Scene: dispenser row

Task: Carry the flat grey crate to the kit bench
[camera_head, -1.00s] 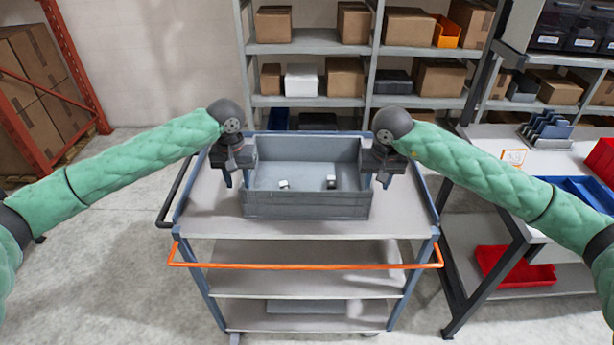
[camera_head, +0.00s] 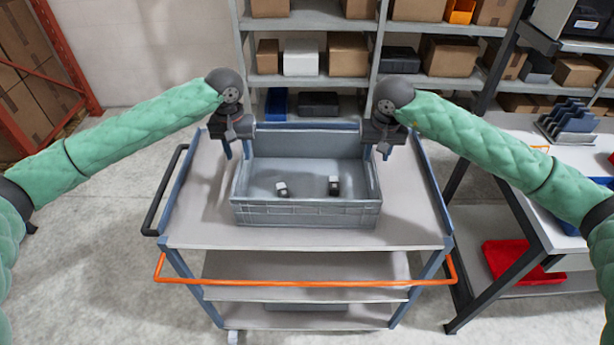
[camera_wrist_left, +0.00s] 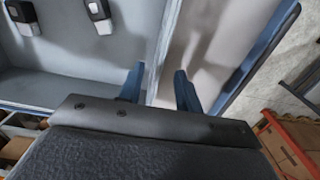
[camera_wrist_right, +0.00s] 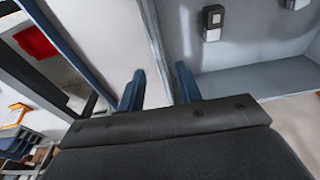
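The flat grey crate (camera_head: 305,213) sits on the top deck of a grey trolley (camera_head: 200,225). Two small black-and-white parts, a left one (camera_head: 282,189) and a right one (camera_head: 334,186), lie inside it. My left gripper (camera_head: 238,150) is at the crate's left side wall, towards the back. In the left wrist view its fingers (camera_wrist_left: 160,88) stand apart on either side of that wall. My right gripper (camera_head: 377,150) is at the right side wall, and its fingers (camera_wrist_right: 158,87) straddle it likewise. Both look open; contact with the walls is not clear.
A bench (camera_head: 495,165) on the right holds a dark blue rack (camera_head: 568,122), with a red bin (camera_head: 520,262) on its lower shelf. Shelving with boxes (camera_head: 348,55) stands behind the trolley. The trolley has an orange front bar (camera_head: 310,283). Floor at left is clear.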

